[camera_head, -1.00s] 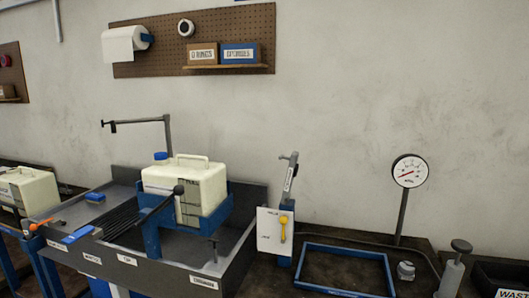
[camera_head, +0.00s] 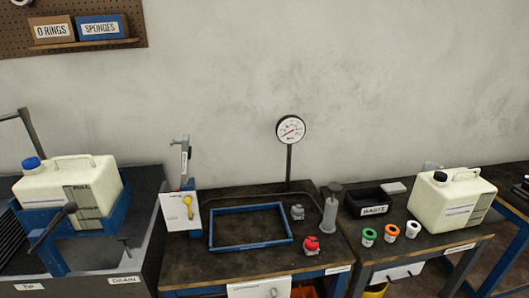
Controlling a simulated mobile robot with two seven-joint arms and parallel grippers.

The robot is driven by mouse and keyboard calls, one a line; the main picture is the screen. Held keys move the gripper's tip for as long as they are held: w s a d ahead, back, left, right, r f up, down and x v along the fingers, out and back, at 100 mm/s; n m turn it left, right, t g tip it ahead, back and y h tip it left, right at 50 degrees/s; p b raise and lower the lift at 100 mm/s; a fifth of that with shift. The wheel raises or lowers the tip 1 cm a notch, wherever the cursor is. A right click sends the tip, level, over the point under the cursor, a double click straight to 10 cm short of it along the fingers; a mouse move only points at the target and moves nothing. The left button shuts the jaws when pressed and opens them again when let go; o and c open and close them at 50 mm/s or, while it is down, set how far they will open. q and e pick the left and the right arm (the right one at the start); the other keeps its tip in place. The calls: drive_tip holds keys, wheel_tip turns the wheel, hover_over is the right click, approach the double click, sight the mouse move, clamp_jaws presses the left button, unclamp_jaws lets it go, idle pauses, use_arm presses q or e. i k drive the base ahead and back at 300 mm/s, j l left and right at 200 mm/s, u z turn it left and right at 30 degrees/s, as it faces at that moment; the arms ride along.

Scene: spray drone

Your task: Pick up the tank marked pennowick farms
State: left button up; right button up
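A cream tank (camera_head: 68,190) with a blue cap and a top handle sits in a blue cradle (camera_head: 110,230) over the grey sink at the left. Its panel reads FULL. A second cream tank (camera_head: 450,200) with a black cap and a top handle stands upright on the right bench. It has a white label (camera_head: 459,211) on its front, too small to read. I cannot tell which tank is marked pennowick farms. Neither of my grippers shows.
Green, orange and white rings (camera_head: 391,233) lie in front of the right tank. A black waste bin (camera_head: 374,208) stands to its left. The middle bench holds a blue tray (camera_head: 250,245), a red-topped part (camera_head: 311,244), a grey cylinder (camera_head: 329,212) and a gauge (camera_head: 290,130) on a post.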

sight(462, 201)
drive_tip(key=l+u, duration=0.35)
drive_tip(key=l, duration=0.85)
drive_tip(key=z, duration=1.25)
